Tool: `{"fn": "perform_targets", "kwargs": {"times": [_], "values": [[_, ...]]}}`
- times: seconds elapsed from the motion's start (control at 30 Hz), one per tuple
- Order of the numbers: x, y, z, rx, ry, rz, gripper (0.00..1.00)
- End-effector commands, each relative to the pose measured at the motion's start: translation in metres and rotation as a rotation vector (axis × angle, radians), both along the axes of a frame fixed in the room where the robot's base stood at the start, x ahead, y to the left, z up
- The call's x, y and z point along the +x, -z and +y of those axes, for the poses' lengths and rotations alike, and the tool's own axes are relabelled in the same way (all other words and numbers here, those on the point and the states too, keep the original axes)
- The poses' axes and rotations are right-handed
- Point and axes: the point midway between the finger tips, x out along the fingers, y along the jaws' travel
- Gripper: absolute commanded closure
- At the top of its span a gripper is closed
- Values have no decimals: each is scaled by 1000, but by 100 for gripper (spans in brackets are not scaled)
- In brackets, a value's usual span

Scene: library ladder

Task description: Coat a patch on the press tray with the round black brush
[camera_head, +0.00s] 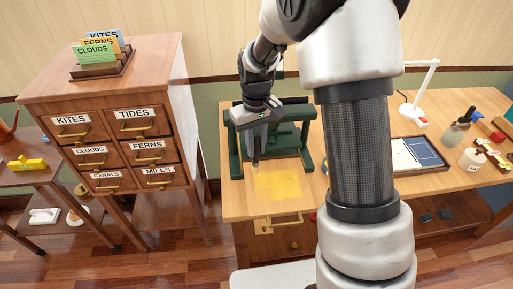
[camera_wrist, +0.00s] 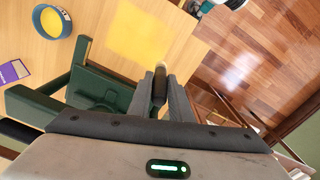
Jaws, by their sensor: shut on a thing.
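My gripper (camera_head: 257,147) is shut on a dark upright brush (camera_head: 256,162), whose lower end points down near the far left corner of a yellow patch (camera_head: 276,186). In the wrist view the brush (camera_wrist: 159,85) stands between the two fingers (camera_wrist: 160,98), and its bristles are mostly hidden. The yellow patch (camera_wrist: 136,37) lies on a pale wooden surface in front of the green press (camera_head: 304,141). I cannot tell whether the brush touches that surface, or where the tray's edges run.
A blue bowl with yellow contents (camera_wrist: 52,22) and a purple card (camera_wrist: 13,73) lie on the bench. The press frame (camera_wrist: 58,113) stands close beside my gripper. A labelled drawer cabinet (camera_head: 105,95) is at left; a white lamp (camera_head: 424,85) and jars (camera_head: 472,158) are at right.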

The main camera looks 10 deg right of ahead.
Motion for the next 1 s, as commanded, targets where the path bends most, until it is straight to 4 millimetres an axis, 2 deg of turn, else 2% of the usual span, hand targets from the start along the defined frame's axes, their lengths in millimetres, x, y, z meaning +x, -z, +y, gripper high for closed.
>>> {"fn": "perform_targets", "kwargs": {"times": [0.03,0.23,1.0], "values": [[0,-9,0,0,0,-1,100],[1,-20,1,0,1,-1,100],[1,-20,1,0,1,-1,100]]}}
